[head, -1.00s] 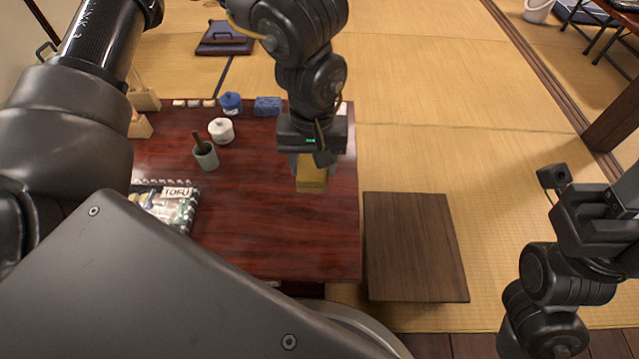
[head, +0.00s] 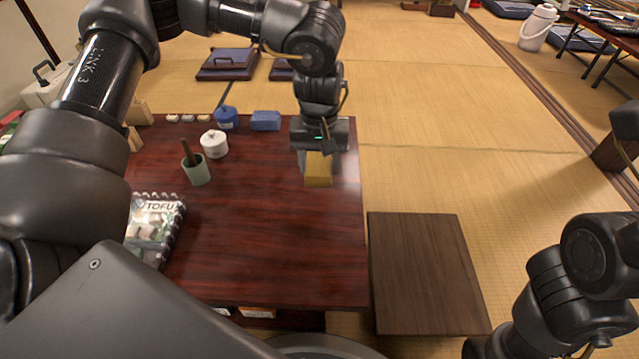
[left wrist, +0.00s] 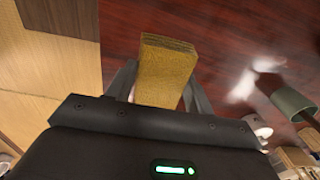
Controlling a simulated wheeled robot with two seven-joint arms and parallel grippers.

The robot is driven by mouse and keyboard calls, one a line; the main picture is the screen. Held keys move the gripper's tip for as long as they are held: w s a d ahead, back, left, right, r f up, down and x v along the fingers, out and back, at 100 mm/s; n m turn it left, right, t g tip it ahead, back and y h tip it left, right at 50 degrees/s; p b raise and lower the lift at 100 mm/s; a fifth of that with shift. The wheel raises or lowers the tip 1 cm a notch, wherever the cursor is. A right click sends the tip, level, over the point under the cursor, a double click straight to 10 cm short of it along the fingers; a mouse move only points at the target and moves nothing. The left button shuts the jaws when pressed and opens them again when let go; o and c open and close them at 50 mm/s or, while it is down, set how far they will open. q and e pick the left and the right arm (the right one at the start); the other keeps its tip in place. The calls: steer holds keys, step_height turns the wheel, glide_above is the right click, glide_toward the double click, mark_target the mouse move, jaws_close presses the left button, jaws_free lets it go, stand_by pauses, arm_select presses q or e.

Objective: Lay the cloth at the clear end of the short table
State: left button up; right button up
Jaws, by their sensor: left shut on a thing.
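My left gripper (head: 322,150) is shut on a mustard-yellow folded cloth (head: 318,171). The cloth sticks out beyond the fingers as a small thick block, and in the left wrist view it (left wrist: 163,72) sits between the two fingers. It is over the back right part of a glossy red-brown low table (head: 270,240). I cannot tell whether it touches the tabletop. The tabletop around and in front of the cloth is bare. My right arm shows at the right edge of the head view, but its fingertips are out of the picture.
On the table stand a tofu pack (head: 155,225), a green cup (head: 196,172) with a brown stick, a white lidded pot (head: 214,144), a blue pot (head: 226,118) and a blue block (head: 265,120). A plain dark wooden low board or table (head: 425,270) is to the right. Tatami is open beyond.

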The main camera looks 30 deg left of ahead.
mark_target(320, 175)
arm_select(q)
steer(key=shift+w+a+f, duration=0.25)
steer(key=shift+w+f, duration=0.35)
steer(key=shift+f, duration=0.15)
steer(key=shift+w+f+b, duration=0.1)
steer(key=shift+f+b, duration=0.1)
steer(key=shift+b, duration=0.25)
steer(key=f+b, duration=0.4)
steer(key=shift+w+a, duration=0.15)
steer(key=shift+w, duration=0.15)
steer(key=shift+r, duration=0.2)
steer(key=o, duration=0.9)
steer(key=shift+f, duration=0.15)
steer(key=shift+o, duration=0.2)
